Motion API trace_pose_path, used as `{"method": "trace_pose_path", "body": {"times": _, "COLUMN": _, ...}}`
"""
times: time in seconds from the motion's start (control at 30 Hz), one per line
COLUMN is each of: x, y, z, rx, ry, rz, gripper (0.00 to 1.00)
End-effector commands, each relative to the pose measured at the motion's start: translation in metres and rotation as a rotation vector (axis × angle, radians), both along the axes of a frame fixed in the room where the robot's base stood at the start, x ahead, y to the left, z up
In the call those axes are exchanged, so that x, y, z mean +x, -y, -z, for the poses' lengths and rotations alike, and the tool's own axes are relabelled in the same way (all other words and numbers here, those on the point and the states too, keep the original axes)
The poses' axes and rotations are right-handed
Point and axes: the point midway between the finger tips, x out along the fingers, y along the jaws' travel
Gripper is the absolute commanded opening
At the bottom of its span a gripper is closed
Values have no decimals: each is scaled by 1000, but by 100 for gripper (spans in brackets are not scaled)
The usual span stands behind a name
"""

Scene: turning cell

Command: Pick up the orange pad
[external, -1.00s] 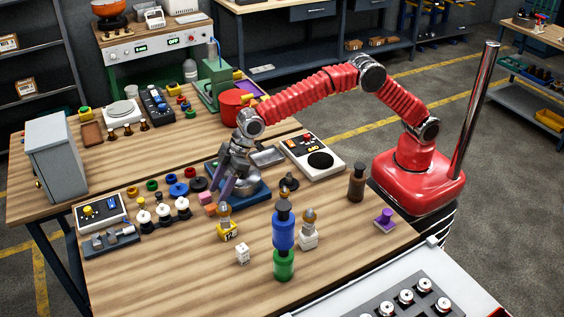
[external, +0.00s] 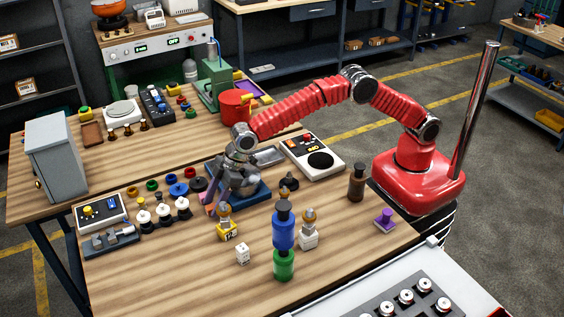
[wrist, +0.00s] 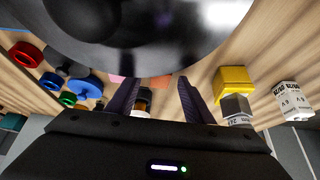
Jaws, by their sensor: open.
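The orange pad (wrist: 158,81) shows as a small strip in the wrist view, just beyond and between my fingertips. A pink block (wrist: 118,78) sits to its left. The round grey body at the top of that view hides much of both. My gripper (wrist: 158,88) is open, its two dark purple fingers apart with nothing seen held between them. In the external view my gripper (external: 219,210) points down at the small blocks by the blue base plate and largely covers the orange pad.
Coloured rings (external: 178,189) lie to the left.

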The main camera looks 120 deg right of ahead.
Motion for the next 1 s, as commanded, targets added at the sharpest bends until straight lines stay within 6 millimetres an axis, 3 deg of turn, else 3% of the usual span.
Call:
{"method": "trace_pose_path", "body": {"times": 0.3, "x": 0, "y": 0, "z": 0, "rx": 0, "ry": 0, "rz": 0, "gripper": 45}}
{"method": "trace_pose_path", "body": {"times": 0.9, "x": 0, "y": 0, "z": 0, "rx": 0, "ry": 0, "rz": 0, "gripper": 3}}
{"method": "trace_pose_path", "body": {"times": 1.0, "x": 0, "y": 0, "z": 0, "rx": 0, "ry": 0, "rz": 0, "gripper": 3}}
